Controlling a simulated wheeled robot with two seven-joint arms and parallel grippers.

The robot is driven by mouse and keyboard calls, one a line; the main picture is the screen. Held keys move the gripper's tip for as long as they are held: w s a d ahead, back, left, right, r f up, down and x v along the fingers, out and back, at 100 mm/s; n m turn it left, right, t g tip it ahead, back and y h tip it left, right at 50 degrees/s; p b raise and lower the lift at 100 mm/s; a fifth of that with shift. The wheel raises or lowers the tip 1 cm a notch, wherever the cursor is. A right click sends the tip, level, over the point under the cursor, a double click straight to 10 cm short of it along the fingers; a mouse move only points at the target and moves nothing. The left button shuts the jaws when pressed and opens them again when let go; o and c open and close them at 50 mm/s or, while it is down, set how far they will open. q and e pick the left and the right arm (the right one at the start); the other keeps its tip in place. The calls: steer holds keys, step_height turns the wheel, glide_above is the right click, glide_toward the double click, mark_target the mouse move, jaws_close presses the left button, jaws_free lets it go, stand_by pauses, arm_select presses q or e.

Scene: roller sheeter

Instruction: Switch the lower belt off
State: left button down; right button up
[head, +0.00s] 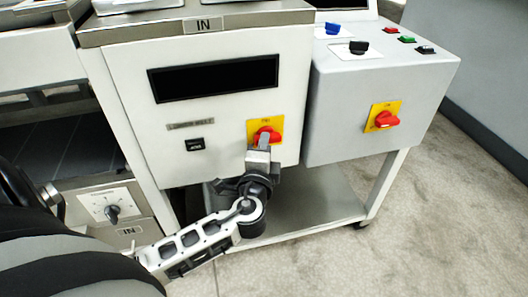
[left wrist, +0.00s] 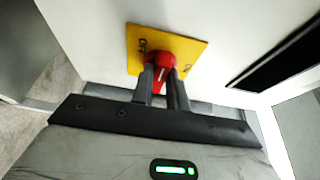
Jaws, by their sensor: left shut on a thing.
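A red rotary knob (head: 268,131) sits on a yellow plate (head: 254,126) on the front of the white cabinet (head: 215,125). My left gripper (head: 264,145) reaches up to it from below and is shut on the knob. In the left wrist view the two fingers (left wrist: 162,82) are on either side of the red knob (left wrist: 162,58), partly hiding it. The yellow plate (left wrist: 190,54) carries small dark lettering, with what looks like OFF on its left part. A small grey label (head: 190,125), too small to read surely, is left of the plate. My right gripper does not show.
A second red knob (head: 386,119) on a yellow plate is on the grey box (head: 340,138) to the right. A small black switch (head: 195,144) is left of the held knob. A dial (head: 112,212) is at lower left. The floor (head: 440,220) at right is clear.

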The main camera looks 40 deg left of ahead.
arm_select(q)
steer(key=shift+f, duration=0.1)
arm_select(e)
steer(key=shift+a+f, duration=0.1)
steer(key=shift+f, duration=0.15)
arm_select(q)
steer(key=c, duration=1.4)
jaws_free()
steer(key=shift+s+d, duration=0.1)
